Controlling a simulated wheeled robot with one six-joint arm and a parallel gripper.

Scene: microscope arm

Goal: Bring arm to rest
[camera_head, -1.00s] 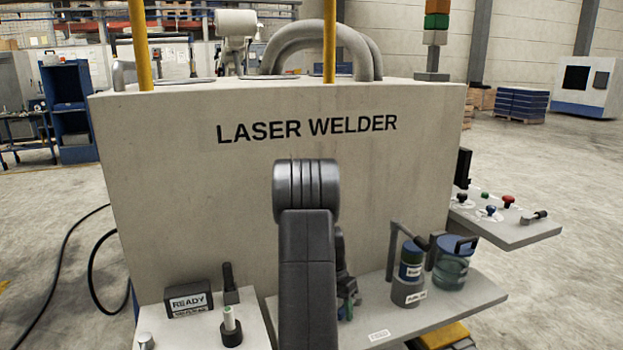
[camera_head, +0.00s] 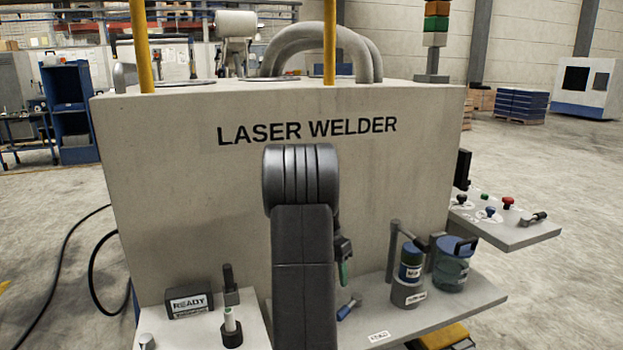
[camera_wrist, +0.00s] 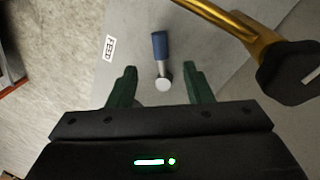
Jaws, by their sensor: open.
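A small lever (camera_head: 349,306) with a blue grip and a silver stem stands on the grey front shelf, near a label that reads FEED in the wrist view (camera_wrist: 109,48). The lever also shows in the wrist view (camera_wrist: 160,48), its silver end between and beyond my fingertips. My gripper (camera_head: 344,272) is open and empty, with green fingers, above the lever and apart from it. In the wrist view my gripper (camera_wrist: 156,76) has its two fingers wide apart. Most of my gripper is hidden behind my arm in the head view.
A bottle in a holder (camera_head: 410,275) and a blue-lidded jar (camera_head: 453,264) stand at the right of the shelf. A READY box (camera_head: 189,302) sits left. The welder wall (camera_head: 180,200) rises behind. A yellow bar (camera_wrist: 232,22) with a black end crosses the wrist view's upper right.

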